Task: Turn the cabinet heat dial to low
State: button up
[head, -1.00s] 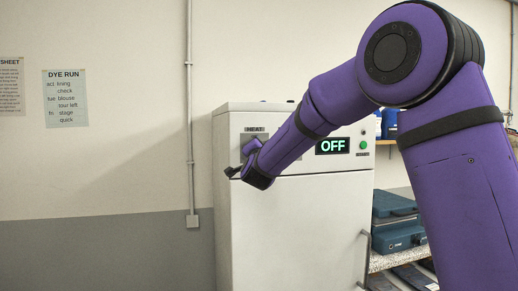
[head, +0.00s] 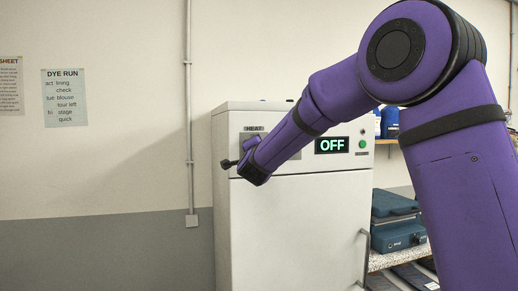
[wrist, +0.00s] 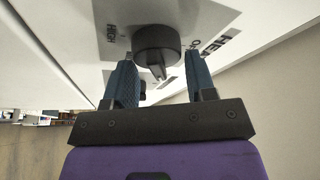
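The cabinet (head: 290,225) is a tall off-white box with a HEAT panel at its top front. A display (head: 332,146) on it reads OFF. In the wrist view the dark round heat dial (wrist: 157,42) has a raised pointer grip, with HIGH and OFF labels beside it; another label is partly hidden. My gripper (wrist: 159,62) is open, its two blue-grey fingers apart on either side of the dial's near part. I cannot tell whether they touch it. In the head view my gripper (head: 231,163) is at the panel's left, and my arm hides the dial.
A green button (head: 362,144) sits right of the display. A door handle (head: 364,262) runs down the cabinet's right front. Shelves with blue cases (head: 397,236) stand behind my arm at right. A conduit (head: 189,110) runs down the wall at left.

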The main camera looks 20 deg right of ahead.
jog(key=shift+o, duration=1.3)
jog(key=v, duration=1)
jog(key=shift+s, duration=0.35)
jog(key=shift+s, duration=0.1)
